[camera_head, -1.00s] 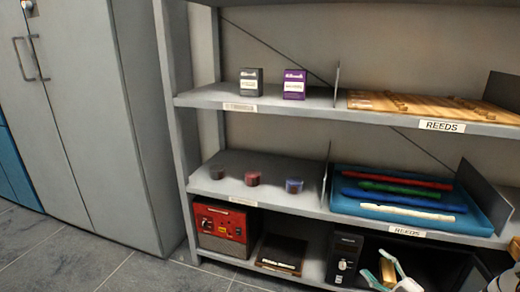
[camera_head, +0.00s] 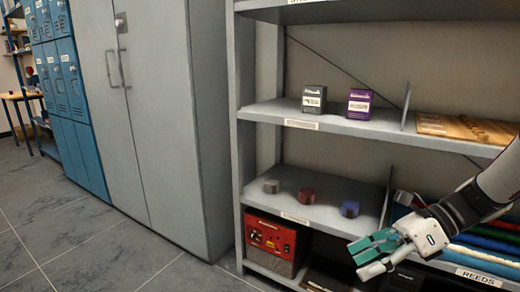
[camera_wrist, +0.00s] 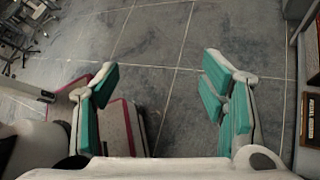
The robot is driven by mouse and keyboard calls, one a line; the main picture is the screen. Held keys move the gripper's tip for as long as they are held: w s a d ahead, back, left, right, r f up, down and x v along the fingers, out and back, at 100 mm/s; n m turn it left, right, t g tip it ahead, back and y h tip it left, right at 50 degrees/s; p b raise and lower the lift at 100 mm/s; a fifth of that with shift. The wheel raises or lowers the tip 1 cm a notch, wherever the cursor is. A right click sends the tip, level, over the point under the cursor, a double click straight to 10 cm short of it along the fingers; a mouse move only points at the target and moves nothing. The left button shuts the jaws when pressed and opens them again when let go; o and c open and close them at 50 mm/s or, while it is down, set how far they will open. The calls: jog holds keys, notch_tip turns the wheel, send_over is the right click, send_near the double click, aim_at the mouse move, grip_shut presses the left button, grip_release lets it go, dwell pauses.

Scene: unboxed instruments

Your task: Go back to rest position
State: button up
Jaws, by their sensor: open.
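My gripper (camera_head: 364,257) is at the lower right of the head view, in front of the lower shelves. Its teal-padded fingers point left and hold nothing.
A grey shelf unit (camera_head: 360,127) stands close behind my gripper. It holds two small boxes, three round tins (camera_head: 307,194) and a red instrument (camera_head: 270,238). A grey cabinet (camera_head: 165,110) and blue lockers (camera_head: 72,100) stand left. Floor at lower left is clear.

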jog(key=s+a+r+n+g+h, duration=0.1)
jog(key=s+a+r+n+h, duration=0.2)
jog(key=s+n, duration=0.25)
jog(key=s+a+r+n+g+h, duration=0.1)
jog(key=s+a+r+n+h, duration=0.1)
jog(key=s+n, duration=0.4)
jog(key=s+d+n+t+h, duration=0.1)
jog(key=s+d+n+h, duration=0.15)
jog(key=s+n, duration=0.4)
jog(key=s+d+n+t+h, duration=0.1)
jog(key=s+n+h, duration=0.35)
jog(key=s, duration=0.25)
notch_tip(320, 180, up, 38)
jog(key=t+p, duration=0.4)
jog(key=p, duration=3.2)
jog(key=shift+d+r+n+y, duration=0.2)
jog(key=shift+d+n+y, duration=0.1)
jog(key=shift+n, duration=0.05)
